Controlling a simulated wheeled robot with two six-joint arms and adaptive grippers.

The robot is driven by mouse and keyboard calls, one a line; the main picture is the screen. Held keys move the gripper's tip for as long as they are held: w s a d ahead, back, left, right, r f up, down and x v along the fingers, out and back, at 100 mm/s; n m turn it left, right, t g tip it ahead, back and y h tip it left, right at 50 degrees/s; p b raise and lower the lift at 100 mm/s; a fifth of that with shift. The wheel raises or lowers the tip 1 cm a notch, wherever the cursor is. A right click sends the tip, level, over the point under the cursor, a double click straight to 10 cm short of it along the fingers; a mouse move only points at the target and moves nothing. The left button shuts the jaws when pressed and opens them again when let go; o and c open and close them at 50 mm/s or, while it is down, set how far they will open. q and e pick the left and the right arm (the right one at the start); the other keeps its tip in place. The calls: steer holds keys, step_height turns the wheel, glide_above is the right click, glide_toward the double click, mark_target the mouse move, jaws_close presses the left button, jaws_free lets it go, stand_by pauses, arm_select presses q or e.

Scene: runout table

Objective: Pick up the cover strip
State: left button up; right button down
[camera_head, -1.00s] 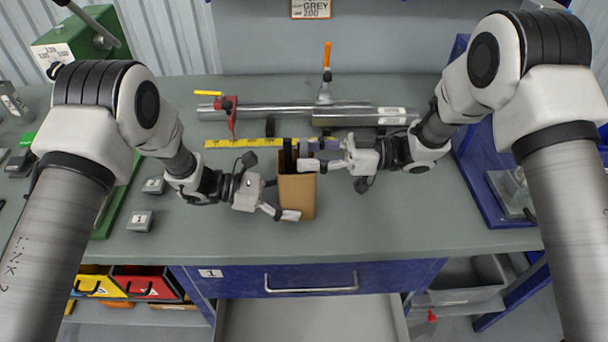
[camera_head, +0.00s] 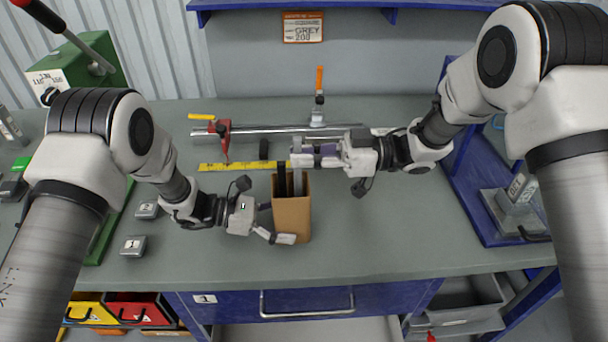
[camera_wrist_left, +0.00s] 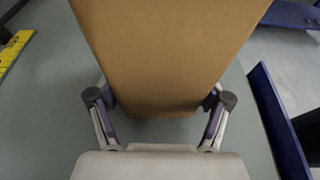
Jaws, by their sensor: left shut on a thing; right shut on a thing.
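A tall brown cardboard box (camera_head: 291,218) stands open-topped on the table. My left gripper (camera_head: 276,225) is shut on its lower part. In the left wrist view the fingers press the box (camera_wrist_left: 165,60) from both sides. A grey strip (camera_head: 297,182), seemingly the cover strip, stands upright with its lower end hidden inside the box. My right gripper (camera_head: 301,154) is shut on its upper part, above the box rim. Dark upright pieces (camera_head: 281,180) also stick out of the box beside it.
A yellow measuring strip (camera_head: 228,166) lies behind the box. Behind it is a metal shaft (camera_head: 265,131) with a red clamp (camera_head: 224,136) and an orange-handled clamp (camera_head: 318,95). Grey blocks (camera_head: 133,245) sit at left. The table front is clear.

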arm_select(q)
steer(key=o, duration=0.8)
arm_select(e)
step_height(320, 180, up, 23)
steer(key=shift+f, duration=0.15)
